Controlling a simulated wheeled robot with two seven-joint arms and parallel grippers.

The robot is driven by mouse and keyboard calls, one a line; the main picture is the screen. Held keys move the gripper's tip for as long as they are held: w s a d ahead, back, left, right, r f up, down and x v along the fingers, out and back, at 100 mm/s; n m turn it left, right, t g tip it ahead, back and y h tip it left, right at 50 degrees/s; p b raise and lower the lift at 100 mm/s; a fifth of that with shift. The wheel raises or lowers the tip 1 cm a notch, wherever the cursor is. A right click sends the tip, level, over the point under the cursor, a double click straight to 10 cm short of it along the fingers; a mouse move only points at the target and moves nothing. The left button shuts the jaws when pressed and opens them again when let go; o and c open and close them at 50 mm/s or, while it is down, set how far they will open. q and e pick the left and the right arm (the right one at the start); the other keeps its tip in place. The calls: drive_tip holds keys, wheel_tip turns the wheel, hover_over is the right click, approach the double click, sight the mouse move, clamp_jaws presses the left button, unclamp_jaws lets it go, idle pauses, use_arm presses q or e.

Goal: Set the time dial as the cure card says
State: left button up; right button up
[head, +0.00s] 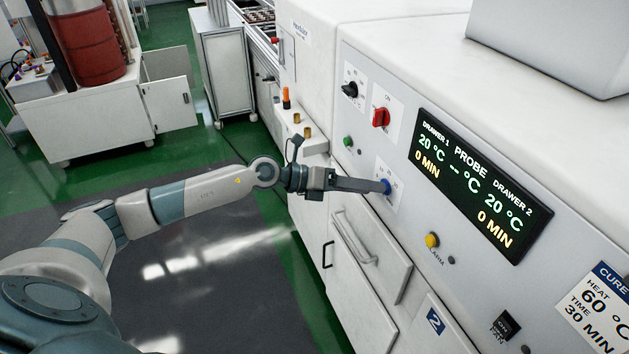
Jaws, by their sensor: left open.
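The blue time dial (387,187) sits on a small white scale plate on the oven's front panel. My left gripper (382,186) is at the dial, its fingers pointing at it and partly covering it. I cannot tell whether the fingers touch the dial, and its pointer setting is hidden. The cure card (598,308) at the lower right reads heat 60 °C and time 30 MIN. The display (480,186) shows drawer 1 and drawer 2 each at 20 °C and 0 MIN, with dashes for the probe. My right gripper is out of view.
Above the dial are a black knob (350,90) and a red switch (381,117). A green button (348,142) and yellow alarm button (432,240) are near. Drawer handles (355,238) stick out below my arm.

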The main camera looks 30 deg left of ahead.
use_arm(q)
drive_tip(key=b+v, duration=0.8)
drive_tip(key=v, duration=0.8)
drive_tip(key=shift+f, duration=0.1)
